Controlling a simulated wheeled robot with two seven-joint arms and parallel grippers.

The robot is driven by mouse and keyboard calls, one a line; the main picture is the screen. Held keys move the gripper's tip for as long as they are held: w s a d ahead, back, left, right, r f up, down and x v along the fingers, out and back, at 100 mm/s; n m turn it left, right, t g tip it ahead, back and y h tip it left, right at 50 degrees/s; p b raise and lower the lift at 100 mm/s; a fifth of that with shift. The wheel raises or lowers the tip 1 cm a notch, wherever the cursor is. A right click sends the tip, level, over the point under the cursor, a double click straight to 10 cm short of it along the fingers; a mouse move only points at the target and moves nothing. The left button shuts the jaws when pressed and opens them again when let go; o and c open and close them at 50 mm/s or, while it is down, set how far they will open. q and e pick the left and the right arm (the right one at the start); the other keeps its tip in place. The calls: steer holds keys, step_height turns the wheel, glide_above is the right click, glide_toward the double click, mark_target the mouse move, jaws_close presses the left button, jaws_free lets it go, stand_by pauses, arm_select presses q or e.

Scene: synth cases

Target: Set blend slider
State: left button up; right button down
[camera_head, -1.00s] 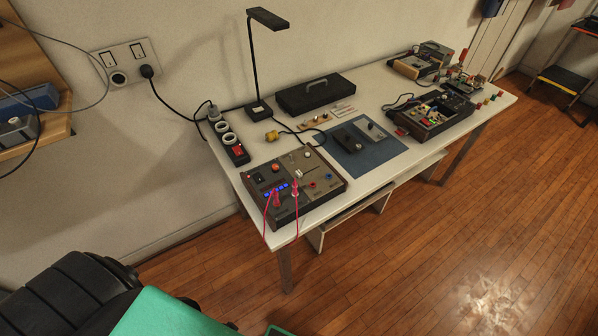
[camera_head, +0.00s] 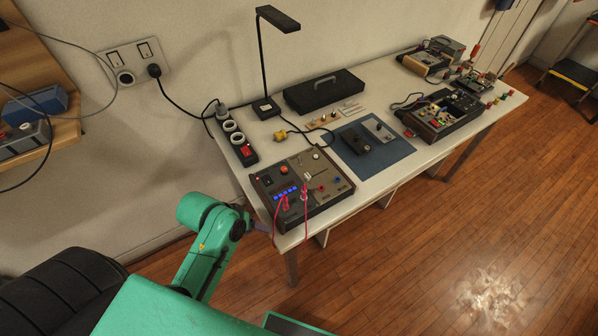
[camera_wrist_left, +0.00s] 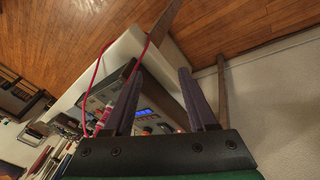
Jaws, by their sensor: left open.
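The control box (camera_head: 333,188) is a dark brown panel at the near left corner of the table. On it is a pale slider-like knob (camera_head: 307,177) beside a dark slot; I cannot read a blend label. A row of lit blue buttons is at its left, and it also shows in the left wrist view (camera_wrist_left: 150,100). My left gripper (camera_head: 264,228) is beside the table's near left corner, apart from the box and lower than its top. In the left wrist view its two fingers (camera_wrist_left: 161,74) are apart and empty. My right gripper is not seen.
Red leads (camera_head: 305,205) rise from the box's front and hang over the table edge. A lamp (camera_head: 264,105), a power strip (camera_head: 237,140), a black case (camera_head: 323,92) and a blue mat (camera_head: 392,151) stand behind. Another device (camera_head: 443,115) is farther right.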

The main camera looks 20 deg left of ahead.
mark_target(306, 176)
arm_select(q)
steer(key=w+n+h, duration=0.1)
steer(key=n, duration=0.3)
steer(key=w+n+t+h, duration=0.1)
steer(key=w+n, duration=0.1)
steer(key=n, duration=0.2)
steer(key=w+n+t+h, duration=0.1)
steer(key=w+n+h, duration=0.1)
steer(key=n, duration=0.2)
steer(key=shift+w+d+r+n, duration=0.15)
steer(key=shift+d+r+n, duration=0.15)
steer(key=shift+r, duration=0.05)
steer(key=w+r+n+t, duration=0.1)
steer(key=n, duration=0.3)
steer(key=w+a+r+n+t+h, duration=0.1)
steer(key=w+r+n, duration=0.1)
steer(key=n, duration=0.2)
steer(key=w+a+r+n+t+h, duration=0.1)
steer(key=w+n+t, duration=0.1)
steer(key=n, duration=0.1)
steer(key=shift+a+r+n, duration=0.15)
steer(key=shift+a+n, duration=0.05)
steer(key=shift+n, duration=0.2)
steer(key=shift+w+d, duration=0.2)
steer(key=x, duration=1.4)
steer(key=shift+r, duration=0.2)
jaws_close()
